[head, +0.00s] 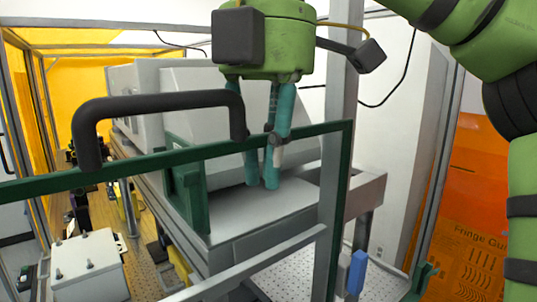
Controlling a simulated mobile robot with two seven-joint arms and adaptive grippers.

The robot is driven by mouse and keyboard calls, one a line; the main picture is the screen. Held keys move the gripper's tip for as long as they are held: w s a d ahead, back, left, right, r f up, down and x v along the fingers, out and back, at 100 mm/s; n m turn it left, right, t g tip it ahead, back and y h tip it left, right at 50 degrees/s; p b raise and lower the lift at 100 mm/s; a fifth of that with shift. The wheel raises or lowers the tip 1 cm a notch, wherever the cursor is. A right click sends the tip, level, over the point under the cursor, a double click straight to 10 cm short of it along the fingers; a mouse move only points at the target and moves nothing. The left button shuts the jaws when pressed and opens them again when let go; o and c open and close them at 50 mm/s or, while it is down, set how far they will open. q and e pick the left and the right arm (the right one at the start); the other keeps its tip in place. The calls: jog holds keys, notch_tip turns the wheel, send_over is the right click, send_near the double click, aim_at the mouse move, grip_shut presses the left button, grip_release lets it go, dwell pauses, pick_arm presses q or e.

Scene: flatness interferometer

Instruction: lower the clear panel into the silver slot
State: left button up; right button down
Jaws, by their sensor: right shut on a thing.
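The clear panel (110,170) has a dark green frame, with its top bar crossing the view and its right edge hanging beside a grey metal post. Its pane is see-through, and a thick black handle (160,102) is fixed to the top bar. My right gripper (262,184) points down at the right end of the handle; its teal fingers are shut on the panel. The exact contact is partly hidden. A silver rail (262,258), which may belong to the silver slot, slopes across the lower middle; the slot's opening cannot be made out. My left gripper is not in view.
A silver post (333,215) stands close right of my right gripper. Behind the panel are a grey instrument housing (187,97) and its bench. A white box (88,266) is at lower left. A blue item (357,271) and an orange sheet (470,220) are at right.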

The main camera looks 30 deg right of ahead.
aim_at(259, 216)
dwell(0.7)
jog(key=shift+w+f, duration=0.4)
jog(key=shift+a+f, duration=0.1)
jog(key=shift+f, duration=0.15)
dwell(0.8)
jog(key=shift+f, duration=0.15)
jog(key=shift+f+b, duration=1.65)
jog(key=shift+f, duration=0.85)
